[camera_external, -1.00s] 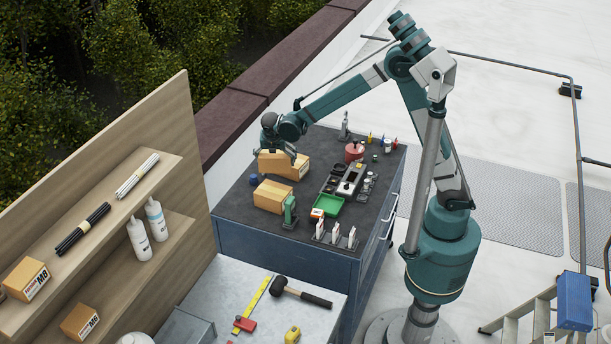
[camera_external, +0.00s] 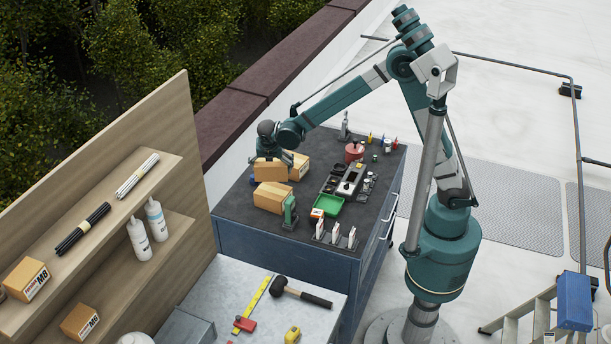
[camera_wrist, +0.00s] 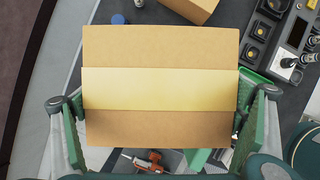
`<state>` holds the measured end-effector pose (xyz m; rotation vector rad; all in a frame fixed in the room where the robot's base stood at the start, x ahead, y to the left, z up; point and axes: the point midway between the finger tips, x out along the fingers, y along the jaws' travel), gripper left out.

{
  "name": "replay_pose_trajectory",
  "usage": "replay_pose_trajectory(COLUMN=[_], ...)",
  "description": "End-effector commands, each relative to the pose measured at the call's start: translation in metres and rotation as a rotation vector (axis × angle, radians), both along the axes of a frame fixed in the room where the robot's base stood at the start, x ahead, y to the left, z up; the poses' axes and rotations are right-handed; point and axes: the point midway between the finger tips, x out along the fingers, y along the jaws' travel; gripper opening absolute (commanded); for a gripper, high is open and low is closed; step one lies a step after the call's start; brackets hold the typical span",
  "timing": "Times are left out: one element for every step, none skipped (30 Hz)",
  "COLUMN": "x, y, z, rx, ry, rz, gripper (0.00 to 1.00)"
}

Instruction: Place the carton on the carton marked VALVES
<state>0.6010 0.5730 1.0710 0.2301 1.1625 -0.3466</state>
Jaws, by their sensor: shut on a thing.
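My gripper (camera_wrist: 160,115) is shut on a tan carton (camera_wrist: 160,88) with a pale tape band, one green finger on each side in the wrist view. The held carton (camera_external: 270,174) also shows in the external view, above the worktop beside a front carton (camera_external: 272,198). A rear carton (camera_external: 300,168) stands just behind to the right, and shows in the wrist view (camera_wrist: 190,8). In the wrist view the held carton seems to cover the front one. No VALVES mark is readable, and I cannot tell whether the held carton touches the front one.
A green clamp-like tool (camera_external: 290,212) stands right beside the front carton. A green tray (camera_external: 328,207) and black devices (camera_external: 343,184) lie to the right. A blue cap (camera_wrist: 118,19) is near the cartons. A wooden shelf (camera_external: 120,220) rises on the left.

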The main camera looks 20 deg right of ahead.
Motion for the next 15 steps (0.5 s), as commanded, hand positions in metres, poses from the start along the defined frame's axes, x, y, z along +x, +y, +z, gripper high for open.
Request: replay_pose_trajectory(x=[0.0,0.0,0.0,0.0,0.0,0.0,0.0,0.0,0.0,0.0,0.0,0.0,0.0,0.0,0.0], y=[0.0,0.0,0.0,0.0,0.0,0.0,0.0,0.0,0.0,0.0,0.0,0.0,0.0,0.0,0.0], z=[-0.005,-0.008,-0.012,-0.016,-0.02,-0.026,-0.03,-0.034,-0.039,-0.042,-0.046,-0.049,-0.052,-0.053,-0.055], rx=[0.0,0.0,0.0,0.0,0.0,0.0,0.0,0.0,0.0,0.0,0.0,0.0,0.0,0.0,0.0], ry=[0.0,0.0,0.0,0.0,0.0,0.0,0.0,0.0,0.0,0.0,0.0,0.0,0.0,0.0,0.0], rz=[0.0,0.0,0.0,0.0,0.0,0.0,0.0,0.0,0.0,0.0,0.0,0.0,0.0,0.0,0.0], gripper=[0.71,0.71,0.71,0.71,0.71,0.71,0.71,0.71,0.71,0.71,0.71,0.71,0.71,0.71,0.71])
